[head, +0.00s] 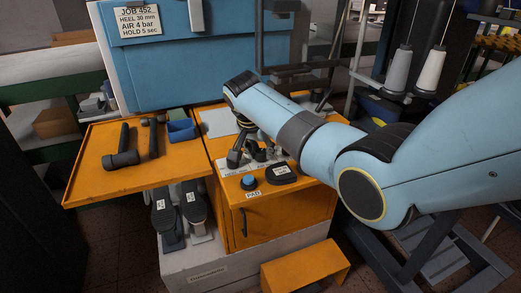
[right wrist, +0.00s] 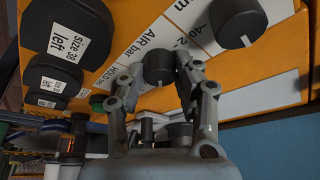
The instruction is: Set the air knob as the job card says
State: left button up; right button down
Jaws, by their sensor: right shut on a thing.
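The job card (head: 139,20) on the blue cabinet reads JOB 452, HEEL 30 mm, AIR 4 bar, HOLD 5 sec. In the right wrist view, the dark air knob (right wrist: 158,66) stands on the orange panel beside a white strip lettered AIR bar (right wrist: 130,52). My right gripper (right wrist: 157,80) has its fingers around this knob, one on each side, and is shut on it. In the head view, my right gripper (head: 249,152) reaches down to the panel top; the knob is mostly hidden there. The knob's pointer setting cannot be read. My left gripper is not in view.
Another dark knob (right wrist: 238,22) stands close by on the panel. A black piece labelled size 38 left (right wrist: 62,30) lies nearby. The orange tray (head: 90,185) at left holds hammers and a blue box (head: 182,130).

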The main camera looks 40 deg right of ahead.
jog(key=shift+s+r+n+t+p, duration=0.15)
jog(key=shift+n+t+p, duration=0.15)
jog(key=shift+n+p, duration=0.6)
jog(key=n+y+p, duration=0.1)
jog(key=n+p, duration=0.1)
jog(key=p, duration=0.1)
jog(key=shift+t, duration=0.3)
jog(key=shift+d+n+t+y+p, duration=0.1)
jog(key=shift+n+t+y+p, duration=0.25)
jog(key=shift+n+p, duration=0.65)
jog(key=shift+n+y+p, duration=0.35)
jog(key=shift+n+y, duration=0.1)
jog(key=shift+n, duration=0.95)
jog(key=shift+f, duration=0.2)
jog(key=c, duration=0.9)
grip_release()
jog(key=shift+c, duration=0.2)
jog(key=shift+r, duration=0.15)
